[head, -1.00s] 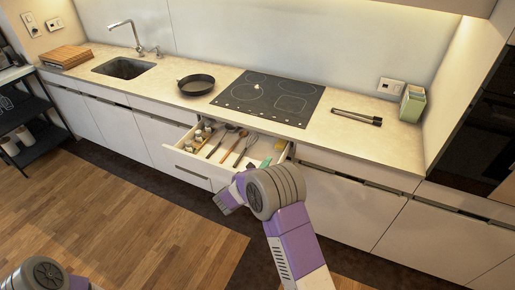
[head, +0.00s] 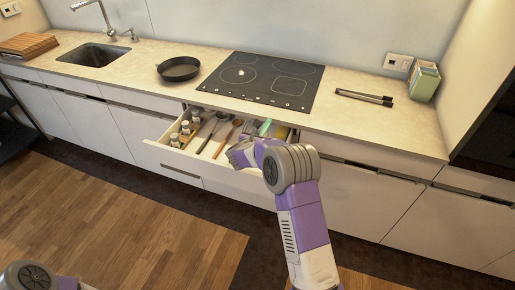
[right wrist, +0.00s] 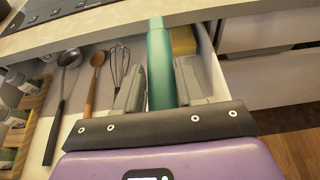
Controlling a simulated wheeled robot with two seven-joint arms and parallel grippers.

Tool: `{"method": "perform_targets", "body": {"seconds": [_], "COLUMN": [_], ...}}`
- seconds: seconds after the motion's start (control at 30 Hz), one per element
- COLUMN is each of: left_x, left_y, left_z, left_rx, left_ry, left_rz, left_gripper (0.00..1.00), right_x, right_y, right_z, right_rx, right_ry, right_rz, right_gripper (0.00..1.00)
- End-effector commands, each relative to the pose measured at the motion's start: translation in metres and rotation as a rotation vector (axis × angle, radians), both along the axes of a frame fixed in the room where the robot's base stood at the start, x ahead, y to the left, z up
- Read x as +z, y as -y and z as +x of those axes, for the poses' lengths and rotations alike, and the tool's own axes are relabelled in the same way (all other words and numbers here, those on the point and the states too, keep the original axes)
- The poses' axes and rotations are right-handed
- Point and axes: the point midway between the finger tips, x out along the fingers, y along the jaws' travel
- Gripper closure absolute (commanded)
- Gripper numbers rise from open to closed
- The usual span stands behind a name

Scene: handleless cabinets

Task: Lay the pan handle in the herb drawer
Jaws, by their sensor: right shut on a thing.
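The herb drawer (head: 215,182) stands open below the hob, with small jars at its left and utensils beside them; its inside also shows in the right wrist view (right wrist: 96,104). My right gripper (right wrist: 158,82) is shut on a teal bar, which I take as the pan handle (right wrist: 160,58). It points away from me over the right part of the drawer, left of a yellow block. Whether it touches the drawer floor I cannot tell. In the head view, my right gripper (head: 240,153) is over the drawer's front edge. My left gripper is out of view.
A ladle (right wrist: 66,75), a wooden spoon (right wrist: 95,75) and a whisk (right wrist: 119,65) lie left of the handle. The yellow block (right wrist: 182,41) lies at the back right. A black pan (head: 179,69) and tongs (head: 363,97) are on the counter.

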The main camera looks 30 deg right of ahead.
Motion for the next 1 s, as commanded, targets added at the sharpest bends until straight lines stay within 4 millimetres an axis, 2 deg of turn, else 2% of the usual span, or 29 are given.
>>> {"method": "perform_targets", "body": {"seconds": [0.03,0.13,0.77,1.0], "left_x": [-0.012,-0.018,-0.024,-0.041], "left_y": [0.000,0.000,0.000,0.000], "left_z": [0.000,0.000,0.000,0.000], "left_rx": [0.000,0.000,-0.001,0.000], "left_ry": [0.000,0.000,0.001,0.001], "left_rz": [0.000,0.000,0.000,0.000], "left_gripper": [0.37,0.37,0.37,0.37], "right_x": [-0.013,-0.022,-0.025,-0.043], "right_y": [0.000,0.000,-0.003,-0.003], "right_z": [0.000,0.000,-0.002,-0.002], "right_rx": [0.000,0.001,0.002,0.002], "right_ry": [0.002,0.003,0.005,0.005], "right_rz": [-0.001,-0.001,-0.002,-0.002], "right_gripper": [0.96,0.96,0.96,0.96]}}
